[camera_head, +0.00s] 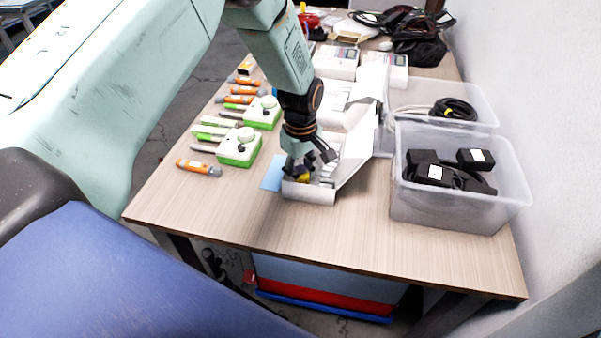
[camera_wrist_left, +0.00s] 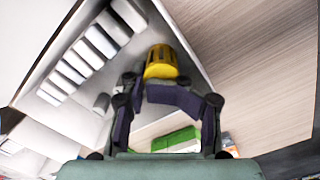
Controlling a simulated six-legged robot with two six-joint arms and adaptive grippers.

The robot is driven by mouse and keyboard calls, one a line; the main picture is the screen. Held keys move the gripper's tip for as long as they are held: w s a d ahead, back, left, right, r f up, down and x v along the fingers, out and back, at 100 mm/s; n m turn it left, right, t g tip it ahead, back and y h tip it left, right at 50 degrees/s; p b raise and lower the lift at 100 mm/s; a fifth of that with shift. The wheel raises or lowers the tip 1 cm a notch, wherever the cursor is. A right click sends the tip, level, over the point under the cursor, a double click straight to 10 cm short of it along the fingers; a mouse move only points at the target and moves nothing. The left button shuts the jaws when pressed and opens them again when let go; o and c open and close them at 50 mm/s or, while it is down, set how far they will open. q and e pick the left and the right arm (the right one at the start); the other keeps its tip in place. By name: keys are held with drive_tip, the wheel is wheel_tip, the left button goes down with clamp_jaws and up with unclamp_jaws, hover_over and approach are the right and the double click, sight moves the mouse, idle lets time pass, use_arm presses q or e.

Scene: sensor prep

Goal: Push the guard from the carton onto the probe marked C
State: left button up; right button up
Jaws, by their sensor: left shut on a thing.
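The yellow guard (camera_head: 304,178) is in the open white carton (camera_head: 309,195), near its front end; it also shows in the left wrist view (camera_wrist_left: 161,63). My left gripper (camera_head: 303,166) reaches down into the carton and is shut on the guard, with its fingertips (camera_wrist_left: 160,86) at the guard's near end. Several white pieces stand in a row in the carton (camera_wrist_left: 75,70) beside the guard. Orange-and-grey probes lie on the left of the table, the nearest one (camera_head: 198,167) apart from the carton. Their letters are too small to read, so I cannot tell which is C. My right gripper is out of view.
Two green-and-white boxes with knobs (camera_head: 239,148) stand between the probes and the carton. A blue sheet (camera_head: 272,173) lies against the carton's left. Clear bins (camera_head: 450,213) stand at the right. The table's front strip (camera_head: 340,230) is bare.

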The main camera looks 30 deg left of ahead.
use_arm(q)
drive_tip(key=shift+d+f, duration=0.1)
drive_tip(key=shift+f, duration=0.1)
drive_tip(key=shift+c, duration=1.4)
drive_tip(key=shift+s, duration=0.1)
clamp_jaws()
drive_tip(key=shift+s+r, duration=0.1)
drive_tip(key=shift+s, duration=0.05)
drive_tip(key=shift+s, duration=0.1)
drive_tip(key=shift+w+r+p, duration=0.2)
drive_tip(key=shift+r+p, duration=0.55)
drive_tip(key=shift+p, duration=0.1)
drive_tip(key=shift+r+p, duration=1.55)
drive_tip(key=shift+r, duration=0.25)
drive_tip(key=shift+w, duration=0.1)
